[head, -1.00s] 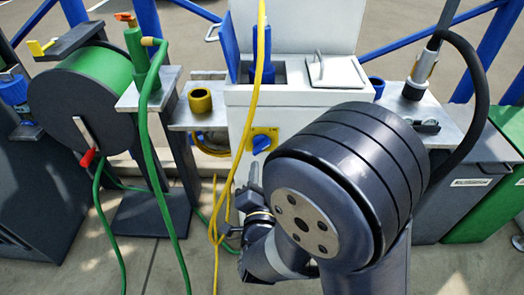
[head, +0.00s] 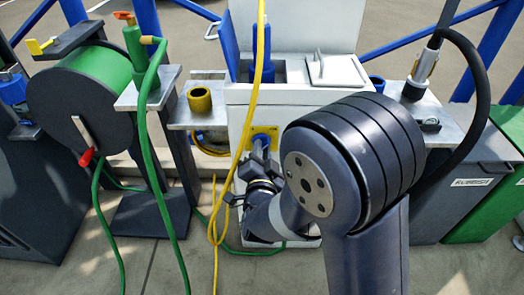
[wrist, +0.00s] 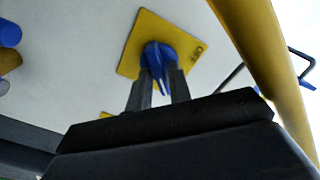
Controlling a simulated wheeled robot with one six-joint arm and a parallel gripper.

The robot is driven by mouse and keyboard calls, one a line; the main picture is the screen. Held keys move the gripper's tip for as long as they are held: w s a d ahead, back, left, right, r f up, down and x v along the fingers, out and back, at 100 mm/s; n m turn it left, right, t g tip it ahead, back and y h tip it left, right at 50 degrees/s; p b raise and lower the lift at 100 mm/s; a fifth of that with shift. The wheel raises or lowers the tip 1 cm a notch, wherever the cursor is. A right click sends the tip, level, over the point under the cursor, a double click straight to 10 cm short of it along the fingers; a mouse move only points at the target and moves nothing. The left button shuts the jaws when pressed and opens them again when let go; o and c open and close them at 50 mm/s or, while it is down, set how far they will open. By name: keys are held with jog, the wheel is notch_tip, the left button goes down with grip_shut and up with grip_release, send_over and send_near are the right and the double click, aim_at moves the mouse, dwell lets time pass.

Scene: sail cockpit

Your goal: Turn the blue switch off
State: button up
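The blue switch (wrist: 158,58) is a rotary knob on a square yellow plate (wrist: 133,45) with small dark lettering at its right edge. The plate is on the white wall. My gripper (wrist: 161,78) is at the knob, with one dark finger on each side of its blue handle. A gap shows between the fingers, with the handle in it; I cannot tell whether they touch it. In the head view my gripper (head: 259,151) covers most of the switch, and a piece of the yellow plate (head: 268,131) shows above it.
A yellow hose (head: 246,125) hangs in front of the white cabinet (head: 300,97), just left of the switch, and crosses the wrist view's right side (wrist: 262,60). A green hose reel (head: 80,100) stands at left. Grey and green bins stand at right.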

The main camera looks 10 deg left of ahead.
grip_shut()
jog(key=shift+a+n+p, duration=0.15)
jog(key=shift+n+p, duration=0.45)
jog(key=shift+n, duration=3.85)
jog(key=shift+a+n+p, duration=0.1)
jog(key=shift+n+p, duration=0.5)
jog(key=shift+n, duration=3.85)
jog(key=shift+o, duration=1.5)
grip_release()
